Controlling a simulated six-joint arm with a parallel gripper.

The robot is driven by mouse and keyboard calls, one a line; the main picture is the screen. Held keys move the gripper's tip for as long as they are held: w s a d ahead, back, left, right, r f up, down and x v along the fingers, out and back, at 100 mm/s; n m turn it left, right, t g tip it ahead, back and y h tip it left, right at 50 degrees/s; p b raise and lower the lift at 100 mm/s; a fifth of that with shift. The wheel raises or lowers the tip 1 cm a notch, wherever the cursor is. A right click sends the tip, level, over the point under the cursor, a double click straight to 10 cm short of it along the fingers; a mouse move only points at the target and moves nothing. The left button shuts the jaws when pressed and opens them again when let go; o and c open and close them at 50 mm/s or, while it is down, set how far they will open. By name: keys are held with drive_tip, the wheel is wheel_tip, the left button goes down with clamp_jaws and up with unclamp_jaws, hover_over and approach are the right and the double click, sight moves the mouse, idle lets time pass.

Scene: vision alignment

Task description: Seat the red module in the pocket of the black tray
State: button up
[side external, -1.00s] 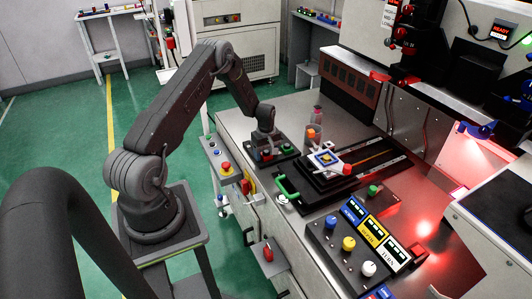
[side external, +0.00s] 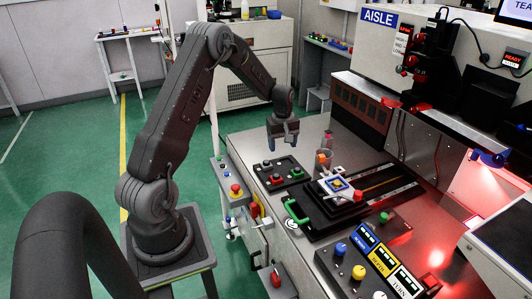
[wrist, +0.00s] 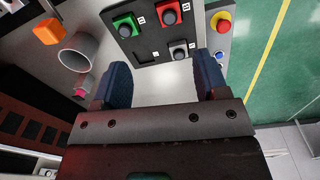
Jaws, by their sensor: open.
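A black tray (side external: 298,181) lies on the metal bench, left of the sliding fixture. It shows near the top of the wrist view (wrist: 146,36). In the wrist view it carries a red module (wrist: 170,13) with a dark round knob, beside a green module (wrist: 123,25) and a whitish one (wrist: 179,50). A small pale patch marks the tray's fourth corner. I cannot tell how deep the red module sits.
A control box (side external: 341,263) stands in front. A red emergency button (wrist: 221,22) is beside the bench.

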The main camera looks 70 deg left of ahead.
drive_tip(key=s+d+r+m+t, duration=0.1)
drive_tip(key=s+d+r+m, duration=0.25)
drive_tip(key=d+r, duration=0.55)
drive_tip(key=s+d+r+m+t, duration=0.1)
drive_tip(key=s+d+r+m, duration=0.1)
drive_tip(key=d+r+m, duration=0.5)
drive_tip(key=s+d+r+m+t, duration=0.1)
drive_tip(key=s+d+r+m, duration=0.2)
drive_tip(key=s+d, duration=0.4)
drive_tip(key=s+d+r+m+t, duration=0.2)
drive_tip(key=s+d+r+m, duration=0.1)
drive_tip(key=s+d, duration=0.4)
drive_tip(key=shift+s, duration=0.95)
